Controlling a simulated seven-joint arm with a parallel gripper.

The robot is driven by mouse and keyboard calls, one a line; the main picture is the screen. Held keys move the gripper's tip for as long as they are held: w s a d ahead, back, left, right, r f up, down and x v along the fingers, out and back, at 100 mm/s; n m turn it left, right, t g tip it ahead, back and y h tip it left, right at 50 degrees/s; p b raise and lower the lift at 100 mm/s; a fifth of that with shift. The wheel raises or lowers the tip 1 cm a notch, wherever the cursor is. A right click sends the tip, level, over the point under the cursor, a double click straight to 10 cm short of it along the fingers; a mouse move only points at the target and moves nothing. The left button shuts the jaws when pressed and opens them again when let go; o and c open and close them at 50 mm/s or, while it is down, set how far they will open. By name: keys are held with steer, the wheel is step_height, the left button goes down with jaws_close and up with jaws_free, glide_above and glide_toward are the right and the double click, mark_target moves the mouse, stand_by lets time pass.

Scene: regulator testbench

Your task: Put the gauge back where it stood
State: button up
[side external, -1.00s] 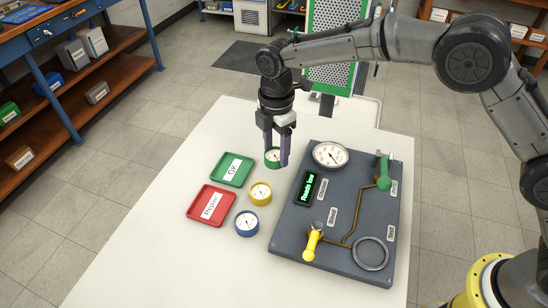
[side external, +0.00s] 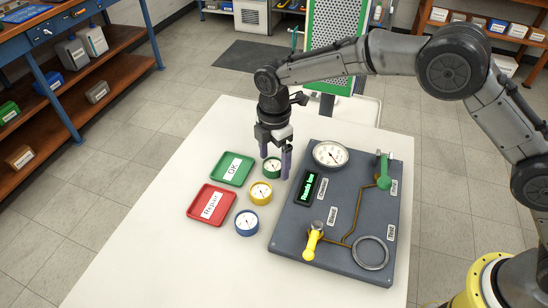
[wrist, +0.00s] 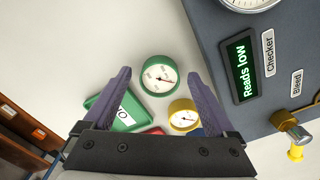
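The green-rimmed gauge (side external: 272,168) stands on the white table, face up, in a row with the yellow and blue gauges. In the wrist view the green gauge (wrist: 160,75) lies between and beyond my fingertips, with clear space on both sides. My gripper (side external: 275,164) is open and empty, just above and around the gauge. The open fingers also show in the wrist view (wrist: 160,73). The testbench checker display (side external: 308,188) reads "Reads low".
The yellow gauge (side external: 260,193) and blue gauge (side external: 246,223) stand close by. The green OK tray (side external: 221,178) and red Repair tray (side external: 194,212) lie to the left, both without gauges. The grey testbench board (side external: 285,240) with a large dial (side external: 331,154) is on the right.

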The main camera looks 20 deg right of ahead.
mark_target(275, 163)
step_height(275, 163, up, 12)
steer(key=shift+r, duration=0.2)
stand_by(0.5)
steer(key=s+d+r+m+t, duration=0.1)
steer(key=s+d+r+m, duration=0.5)
steer(key=d, duration=0.3)
steer(key=s+d+r+m+t, duration=0.2)
steer(key=s+d+r+m, duration=0.2)
steer(key=s+d+r, duration=0.4)
steer(key=s+d+f+m+t, duration=0.1)
steer(key=s+d+f+m, duration=0.2)
steer(key=s, duration=0.6)
steer(key=s+d+f+m+t, duration=0.1)
steer(key=s+d+f+m, duration=0.3)
steer(key=s+d+m, duration=0.3)
steer(key=shift+s+f+t, duration=0.2)
steer(key=shift+s+t, duration=0.1)
steer(key=shift+s, duration=0.75)
